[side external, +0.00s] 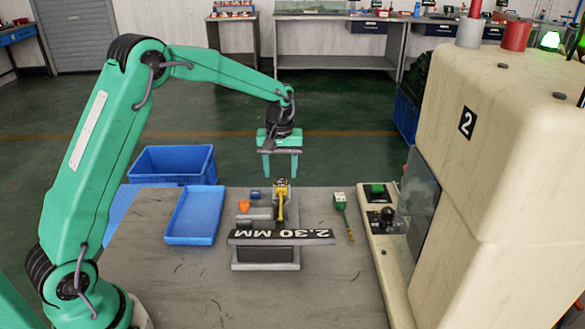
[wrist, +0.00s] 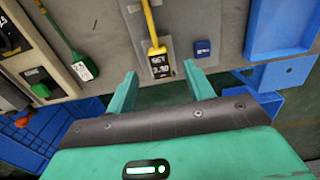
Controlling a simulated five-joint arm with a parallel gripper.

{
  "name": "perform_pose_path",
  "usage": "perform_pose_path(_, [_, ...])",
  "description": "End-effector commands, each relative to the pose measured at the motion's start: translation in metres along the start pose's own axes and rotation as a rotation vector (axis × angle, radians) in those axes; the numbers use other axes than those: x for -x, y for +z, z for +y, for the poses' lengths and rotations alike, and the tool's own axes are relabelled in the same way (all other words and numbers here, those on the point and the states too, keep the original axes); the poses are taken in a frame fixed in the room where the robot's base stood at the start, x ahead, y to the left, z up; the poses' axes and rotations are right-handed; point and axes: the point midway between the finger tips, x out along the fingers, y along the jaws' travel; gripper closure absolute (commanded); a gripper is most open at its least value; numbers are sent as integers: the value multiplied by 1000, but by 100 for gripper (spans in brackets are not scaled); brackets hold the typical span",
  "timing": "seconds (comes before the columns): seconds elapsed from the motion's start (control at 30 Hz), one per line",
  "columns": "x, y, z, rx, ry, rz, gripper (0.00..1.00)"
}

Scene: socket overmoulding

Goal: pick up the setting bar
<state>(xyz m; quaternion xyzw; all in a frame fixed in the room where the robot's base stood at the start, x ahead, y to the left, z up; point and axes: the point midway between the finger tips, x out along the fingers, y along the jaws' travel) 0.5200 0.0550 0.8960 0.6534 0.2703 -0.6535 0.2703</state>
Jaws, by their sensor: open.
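The setting bar appears to be the yellow bar (side external: 281,205) with a dark tag marked "SET 2.30" at its far end. It lies near the table's middle, behind the "2.30 MM" sign. In the wrist view the yellow bar (wrist: 151,22) runs down from the top edge to its tag (wrist: 160,66); its other end is cut off. My gripper (side external: 280,168) is open and empty, pointing down beyond the tag end at the table's back edge. In the wrist view the tag end lies just ahead of the gap between my fingers (wrist: 160,80). They appear apart from it.
A "2.30 MM" sign (side external: 281,237) tops a dark block in front. A green-handled tool (side external: 343,212) lies right of the bar. A small blue block (side external: 255,194) and an orange piece (side external: 243,206) lie left.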

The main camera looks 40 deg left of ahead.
Motion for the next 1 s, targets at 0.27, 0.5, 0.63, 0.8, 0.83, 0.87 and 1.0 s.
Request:
perform_pose_path(0.27, [-15,1,0,0,-2,-2,47])
perform_pose_path(0.5, [-42,2,1,0,-1,-2,47])
perform_pose_path(0.63, [-50,2,1,0,-1,-1,47])
perform_pose_path(0.8, [-52,1,1,0,0,0,47])
perform_pose_path(0.83, [-52,1,1,0,0,0,47])
perform_pose_path(0.87, [-52,1,1,0,0,0,47])
perform_pose_path(1.0, [-52,1,1,0,0,0,47])
